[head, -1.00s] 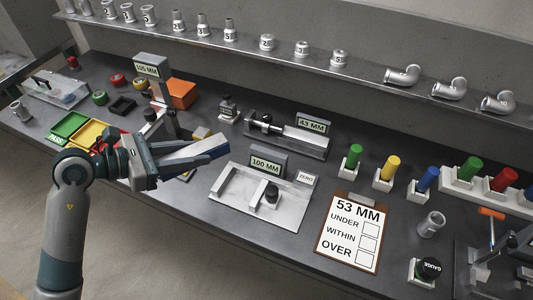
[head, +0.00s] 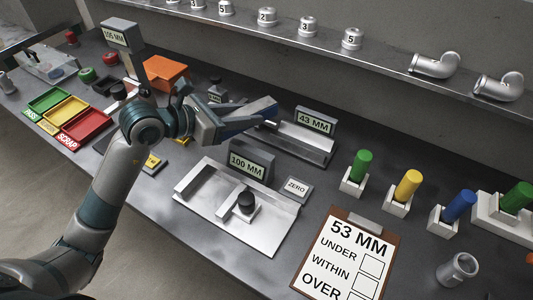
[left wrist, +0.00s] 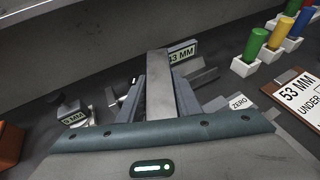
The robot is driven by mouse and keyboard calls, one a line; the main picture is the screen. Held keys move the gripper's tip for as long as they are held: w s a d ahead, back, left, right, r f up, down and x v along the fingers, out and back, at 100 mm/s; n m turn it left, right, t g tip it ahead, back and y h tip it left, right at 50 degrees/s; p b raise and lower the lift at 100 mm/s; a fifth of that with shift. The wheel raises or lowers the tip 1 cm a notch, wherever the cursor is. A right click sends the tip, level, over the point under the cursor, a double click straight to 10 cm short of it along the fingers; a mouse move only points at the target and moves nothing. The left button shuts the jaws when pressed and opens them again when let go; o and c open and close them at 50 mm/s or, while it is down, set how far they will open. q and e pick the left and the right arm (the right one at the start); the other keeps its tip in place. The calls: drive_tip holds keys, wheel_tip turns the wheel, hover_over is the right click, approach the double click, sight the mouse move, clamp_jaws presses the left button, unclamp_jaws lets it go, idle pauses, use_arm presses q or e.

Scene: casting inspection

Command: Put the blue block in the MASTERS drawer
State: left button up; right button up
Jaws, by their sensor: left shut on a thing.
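My left gripper (head: 262,112) is above the bench, behind the 100 MM display and left of the 43 MM display. It is shut on a long bar-shaped block, bluish in the head view; in the left wrist view a long grey bar (left wrist: 160,85) points away between the fingers. I cannot tell whether this is the task's blue block. A separate blue cylinder (head: 461,204) stands in a white holder at the right. No drawer marked MASTERS shows. My right gripper is not in view.
The 100 MM fixture (head: 205,190) stands below the gripper and the 43 MM fixture (head: 310,148) beside it. Green, yellow and red trays (head: 88,128) lie at left. A clipboard (head: 310,265) lies at front right. A shelf of metal castings (head: 435,65) runs behind.

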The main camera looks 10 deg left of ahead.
use_arm(q)
drive_tip(key=shift+w, duration=0.1)
drive_tip(key=shift+r, duration=0.1)
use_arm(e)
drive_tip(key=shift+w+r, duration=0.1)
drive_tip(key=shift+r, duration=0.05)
use_arm(q)
drive_tip(key=shift+a, duration=0.1)
hover_over(207, 150)
wheel_tip(207, 150, down, 7)
drive_tip(key=shift+w+a+f+p, duration=0.1)
drive_tip(key=shift+a+p, duration=0.05)
drive_tip(key=shift+p, duration=0.15)
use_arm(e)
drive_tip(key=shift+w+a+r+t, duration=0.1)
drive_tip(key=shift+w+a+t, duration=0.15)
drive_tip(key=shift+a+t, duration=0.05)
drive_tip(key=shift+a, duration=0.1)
use_arm(q)
wheel_tip(207, 150, down, 4)
drive_tip(key=shift+r, duration=0.25)
drive_tip(key=shift+f, duration=0.2)
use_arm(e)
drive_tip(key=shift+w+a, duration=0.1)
